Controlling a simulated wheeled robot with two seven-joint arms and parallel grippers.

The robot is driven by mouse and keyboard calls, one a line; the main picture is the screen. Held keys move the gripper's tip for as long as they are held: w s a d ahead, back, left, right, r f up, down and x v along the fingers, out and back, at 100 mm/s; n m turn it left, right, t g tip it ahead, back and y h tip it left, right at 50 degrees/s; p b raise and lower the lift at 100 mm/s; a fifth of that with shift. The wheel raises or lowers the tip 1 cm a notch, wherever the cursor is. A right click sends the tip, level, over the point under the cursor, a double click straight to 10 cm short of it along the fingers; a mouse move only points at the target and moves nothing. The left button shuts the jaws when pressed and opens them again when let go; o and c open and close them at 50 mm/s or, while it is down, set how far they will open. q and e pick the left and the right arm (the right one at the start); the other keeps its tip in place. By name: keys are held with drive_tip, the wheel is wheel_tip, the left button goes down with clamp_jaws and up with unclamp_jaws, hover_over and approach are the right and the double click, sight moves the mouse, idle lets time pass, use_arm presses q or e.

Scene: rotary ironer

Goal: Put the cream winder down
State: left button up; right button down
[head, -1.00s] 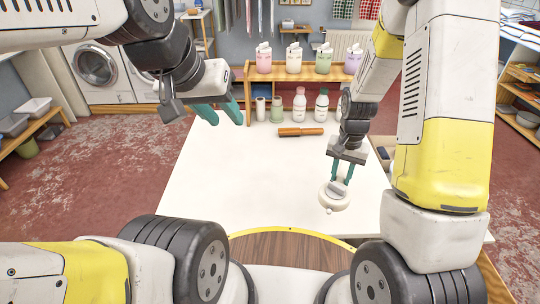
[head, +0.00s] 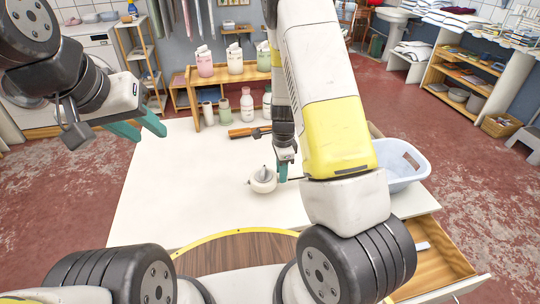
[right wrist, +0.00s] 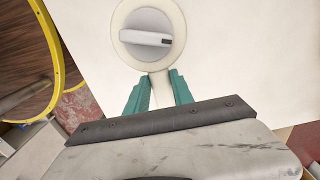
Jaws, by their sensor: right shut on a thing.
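The cream winder (head: 262,182) is a round, pale piece with a grey bar-shaped knob on top. It is at the right part of the white table (head: 185,185), and I cannot tell whether it touches the tabletop. My right gripper (head: 283,172) is shut on it. In the right wrist view the teal fingers (right wrist: 158,92) close on the stem of the winder (right wrist: 150,62), its round face and knob towards the camera. My left gripper (head: 140,127) is open and empty above the table's left side.
A light blue basket (head: 410,178) stands right of my right arm. Below it is an open wooden drawer (head: 440,262). The table's left and middle are clear.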

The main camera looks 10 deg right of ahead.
drive_tip(key=w, duration=0.3)
drive_tip(key=shift+w+d+f, duration=0.2)
drive_tip(key=shift+w, duration=0.2)
drive_tip(key=shift+f, duration=1.75)
drive_tip(key=shift+f, duration=0.1)
drive_tip(key=c, duration=1.1)
unclamp_jaws()
